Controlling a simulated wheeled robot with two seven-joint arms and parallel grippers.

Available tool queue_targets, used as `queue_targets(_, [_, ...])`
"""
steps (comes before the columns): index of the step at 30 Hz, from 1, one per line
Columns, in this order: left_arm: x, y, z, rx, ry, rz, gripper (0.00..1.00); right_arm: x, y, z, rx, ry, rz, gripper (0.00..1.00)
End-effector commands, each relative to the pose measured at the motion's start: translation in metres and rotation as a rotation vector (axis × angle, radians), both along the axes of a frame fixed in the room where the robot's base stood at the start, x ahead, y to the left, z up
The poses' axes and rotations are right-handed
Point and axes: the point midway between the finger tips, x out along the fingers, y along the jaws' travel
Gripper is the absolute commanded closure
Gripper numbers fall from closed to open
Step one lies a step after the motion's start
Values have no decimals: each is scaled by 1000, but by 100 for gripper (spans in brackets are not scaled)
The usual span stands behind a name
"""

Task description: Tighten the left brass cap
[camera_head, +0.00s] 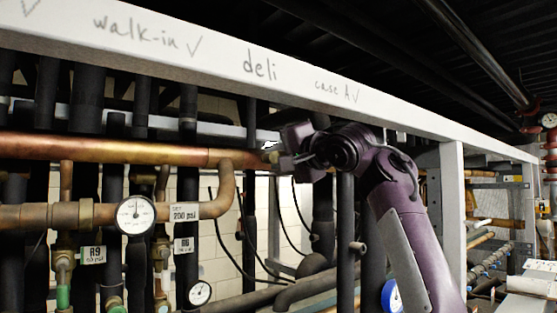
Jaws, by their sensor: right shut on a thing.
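My right gripper (284,160) reaches in from the right on a purple arm and is at the right end of the thick horizontal copper pipe (120,148). It is shut on a small brass cap (270,154) at that pipe end; the fingers and wrist hide much of the cap. How far the cap is screwed on cannot be told. My left gripper is not in view.
A white beam (215,68) with handwritten labels runs just above my gripper. A lower pipe with a round gauge (135,214) and a "200 psi" tag (185,212) bends up beside the pipe end. Dark vertical pipes (88,100) and thin black cables (245,245) crowd behind.

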Motion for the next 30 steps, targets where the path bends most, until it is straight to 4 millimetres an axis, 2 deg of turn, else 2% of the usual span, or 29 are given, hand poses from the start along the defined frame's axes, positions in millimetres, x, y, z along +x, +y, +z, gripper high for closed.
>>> queue_targets(15, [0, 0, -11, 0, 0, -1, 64, -2, -1, 3, 396, 253, 2, 97])
queue_targets(30, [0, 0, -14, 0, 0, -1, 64, -1, -1, 3, 588, 382, 0, 97])
